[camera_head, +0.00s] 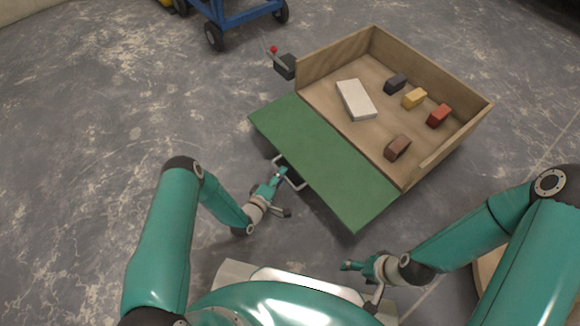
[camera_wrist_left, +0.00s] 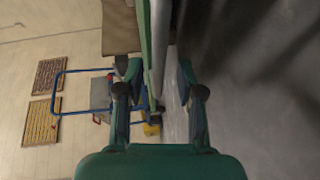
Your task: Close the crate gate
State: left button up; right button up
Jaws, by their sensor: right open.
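The wooden crate (camera_head: 427,166) is open on its near-left side. Its green gate (camera_head: 325,165) is folded down and lies out flat or nearly flat toward me. A pale bar handle (camera_head: 297,185) sticks out from the gate's outer edge. My left gripper (camera_head: 283,194) is at this handle with its fingers apart. In the left wrist view, the pale bar (camera_wrist_left: 159,35) and the green gate edge (camera_wrist_left: 145,30) run between the open fingers (camera_wrist_left: 159,75); contact cannot be told. My right gripper (camera_head: 358,282) is open and empty, nearer to me than the gate.
The crate holds a white block (camera_head: 356,100) and several small coloured blocks, such as a brown one (camera_head: 397,147). A dark box (camera_head: 286,66) with a red-knobbed lever (camera_head: 274,50) sits at the crate's left corner. A blue cart (camera_head: 240,18) stands behind. Floor left of the gate is clear.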

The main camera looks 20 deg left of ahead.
pick_arm(q)
jog(key=shift+w+f, duration=0.15)
jog(key=shift+w, duration=0.65)
jog(key=shift+d, duration=0.1)
grip_shut()
